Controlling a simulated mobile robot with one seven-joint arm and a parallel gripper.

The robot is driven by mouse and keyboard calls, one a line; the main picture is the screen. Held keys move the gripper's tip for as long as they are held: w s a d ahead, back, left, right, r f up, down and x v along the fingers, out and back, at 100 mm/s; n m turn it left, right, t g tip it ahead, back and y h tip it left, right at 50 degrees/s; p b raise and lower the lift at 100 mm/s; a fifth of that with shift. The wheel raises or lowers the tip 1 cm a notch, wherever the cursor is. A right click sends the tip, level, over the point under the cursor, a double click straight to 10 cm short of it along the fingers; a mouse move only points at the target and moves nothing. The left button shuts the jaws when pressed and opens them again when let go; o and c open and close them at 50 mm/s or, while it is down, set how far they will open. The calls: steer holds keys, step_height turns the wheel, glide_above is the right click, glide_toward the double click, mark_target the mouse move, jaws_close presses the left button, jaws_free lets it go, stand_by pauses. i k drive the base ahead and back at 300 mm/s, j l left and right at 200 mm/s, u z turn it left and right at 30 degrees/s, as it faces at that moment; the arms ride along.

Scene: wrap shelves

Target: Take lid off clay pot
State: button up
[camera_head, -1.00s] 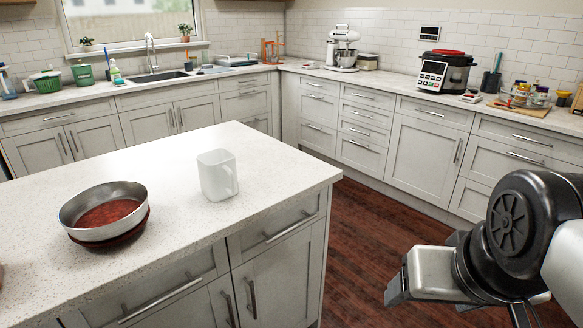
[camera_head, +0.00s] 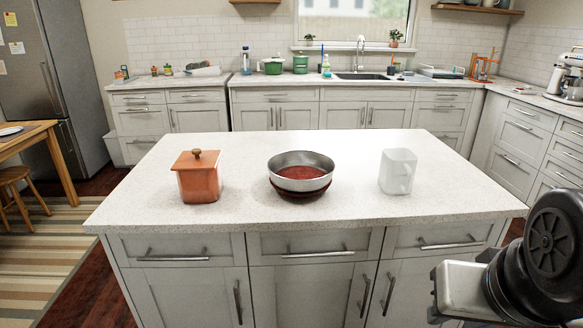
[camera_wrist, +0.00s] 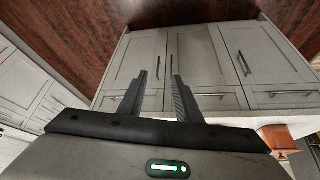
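The clay pot (camera_head: 200,184) is a square orange-brown pot at the left of the white island top. Its lid (camera_head: 195,161), with a round brown knob, sits on it. In the wrist view, part of an orange-brown object that looks like the pot (camera_wrist: 280,138) shows at the lower right. My gripper (camera_wrist: 162,80) has its two dark fingers apart with nothing between them, facing the island's cabinet fronts. In the head view my arm's end is at the lower right, beside the island's right end and well away from the pot; the fingers are not visible there.
Island drawer handles (camera_head: 172,257) stick out in front. A wooden table (camera_head: 30,140) and stool are at far left.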

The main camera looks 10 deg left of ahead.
mark_target(196, 159)
steer(key=u, duration=1.4)
